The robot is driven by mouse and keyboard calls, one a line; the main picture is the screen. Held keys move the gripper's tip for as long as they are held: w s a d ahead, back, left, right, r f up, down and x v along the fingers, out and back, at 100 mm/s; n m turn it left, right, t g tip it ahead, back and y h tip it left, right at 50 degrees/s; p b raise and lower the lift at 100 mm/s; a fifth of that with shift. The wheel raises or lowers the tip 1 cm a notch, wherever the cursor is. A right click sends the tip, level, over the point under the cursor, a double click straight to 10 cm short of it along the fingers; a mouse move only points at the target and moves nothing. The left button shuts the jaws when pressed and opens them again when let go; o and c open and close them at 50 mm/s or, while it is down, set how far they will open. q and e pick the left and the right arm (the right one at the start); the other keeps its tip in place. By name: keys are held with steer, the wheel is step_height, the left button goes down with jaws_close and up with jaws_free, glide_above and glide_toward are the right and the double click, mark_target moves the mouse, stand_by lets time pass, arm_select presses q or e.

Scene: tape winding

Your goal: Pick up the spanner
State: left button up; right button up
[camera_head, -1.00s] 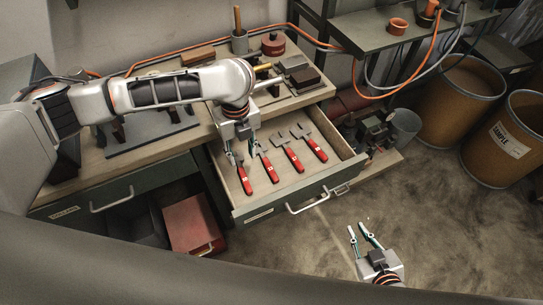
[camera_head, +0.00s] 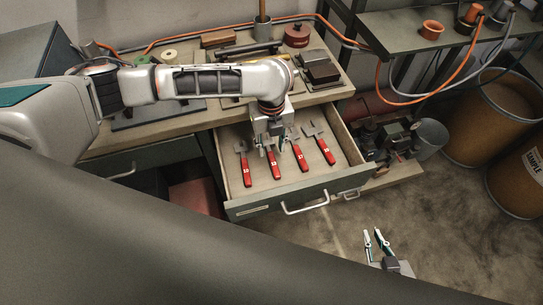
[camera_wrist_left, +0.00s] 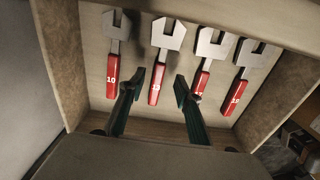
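Several red-handled spanners lie side by side in the open drawer (camera_head: 240,208). In the left wrist view their handles carry numbers: the spanner marked 10 (camera_wrist_left: 112,70) is leftmost, then the spanner marked 13 (camera_wrist_left: 159,72), then two more (camera_wrist_left: 203,75) (camera_wrist_left: 240,86) to the right. My left gripper (camera_head: 271,149) is open and empty above the drawer. In the left wrist view its fingers (camera_wrist_left: 160,82) stand apart on either side of spanner 13's handle; their height above it is unclear. My right gripper (camera_head: 376,236) is open and empty, low over the floor, away from the drawer.
The drawer's walls and front with its handle (camera_head: 305,204) surround the spanners. The workbench above holds a red round container (camera_head: 297,36) and dark blocks (camera_head: 322,72). A small machine (camera_head: 388,140) stands right of the drawer. The floor in front is mostly clear.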

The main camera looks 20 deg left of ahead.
mark_target(271, 155)
arm_select(q)
step_height(271, 155, down, 4)
steer(key=shift+r+b, duration=0.1)
steer(key=shift+b, duration=0.35)
jaws_close()
steer(key=shift+r, duration=0.1)
